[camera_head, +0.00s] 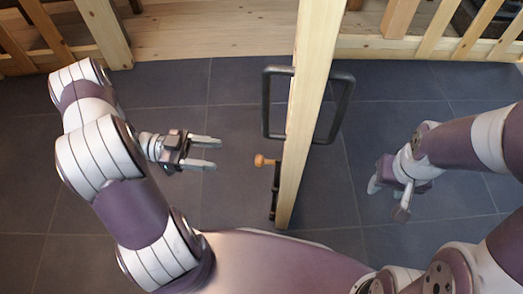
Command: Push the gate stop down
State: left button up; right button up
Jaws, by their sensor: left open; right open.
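A wooden gate (309,90) stands edge-on near the middle of the head view, with dark handles on both sides; the left one (267,104) and the right one (345,100) show. The gate stop (275,188) is a dark vertical rod low on the gate's left face, with an orange-brown knob (263,160) sticking out to the left at its top. The rod's lower end is near the floor; I cannot tell whether it touches. My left gripper (212,154) is open and empty, left of the knob and apart from it. My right gripper (388,200) is open, right of the gate.
The dark tiled floor (235,110) is clear between my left gripper and the gate. The gate separates my two arms.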

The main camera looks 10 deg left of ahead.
aim_at(258, 160)
pick_arm(q)
jog(key=d+b, duration=0.1)
jog(key=d, duration=0.3)
jog(key=w+d+b, duration=0.1)
jog(key=d+b, duration=0.1)
jog(key=d, duration=0.1)
jog(key=d+b, duration=0.2)
jog(key=d, duration=0.2)
jog(key=shift+w+d+f, duration=0.15)
jog(key=shift+d, duration=0.5)
